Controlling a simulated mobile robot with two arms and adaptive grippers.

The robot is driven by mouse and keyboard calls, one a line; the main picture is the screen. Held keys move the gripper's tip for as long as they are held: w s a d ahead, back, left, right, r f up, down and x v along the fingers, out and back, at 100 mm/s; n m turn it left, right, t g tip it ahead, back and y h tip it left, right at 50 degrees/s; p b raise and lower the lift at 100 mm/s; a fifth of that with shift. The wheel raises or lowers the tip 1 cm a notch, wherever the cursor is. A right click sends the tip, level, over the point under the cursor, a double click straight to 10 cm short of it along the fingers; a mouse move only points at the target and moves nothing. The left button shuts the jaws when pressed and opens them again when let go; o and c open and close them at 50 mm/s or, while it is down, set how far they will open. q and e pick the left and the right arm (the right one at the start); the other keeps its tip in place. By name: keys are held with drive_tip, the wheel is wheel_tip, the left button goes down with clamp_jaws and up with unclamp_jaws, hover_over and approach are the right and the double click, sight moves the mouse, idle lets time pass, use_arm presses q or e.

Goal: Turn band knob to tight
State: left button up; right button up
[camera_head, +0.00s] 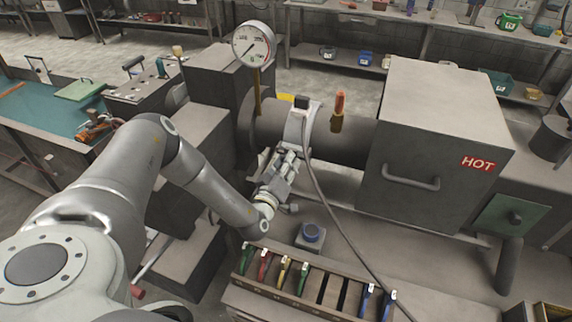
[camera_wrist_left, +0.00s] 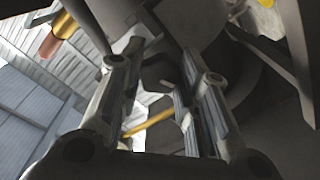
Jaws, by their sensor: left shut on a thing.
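A pale metal band (camera_head: 299,124) wraps around the dark horizontal tube (camera_head: 345,138), with a small black block on its top. My left gripper (camera_head: 289,158) reaches up to the front lower side of this band. Its fingers are shut on a small dark part there, which I take to be the band knob; the fingers hide most of it. In the left wrist view my left gripper (camera_wrist_left: 160,62) has its two fingers on either side of a dark shape. I cannot read any tight mark or the knob's angle. My right gripper is not in view.
A grey box marked HOT (camera_head: 440,140) stands right of the band. A dial gauge (camera_head: 253,45) and an orange-handled fitting (camera_head: 339,108) rise from the tube. A grey cable (camera_head: 337,214) hangs from the band past a rack (camera_head: 290,292) of coloured tools.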

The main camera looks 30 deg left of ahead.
use_arm(q)
drive_tip(key=shift+f, duration=0.1)
idle(0.5)
drive_tip(key=o, duration=1)
drive_tip(key=v, duration=0.7)
drive_tip(key=shift+s, duration=0.25)
drive_tip(key=shift+d, duration=0.1)
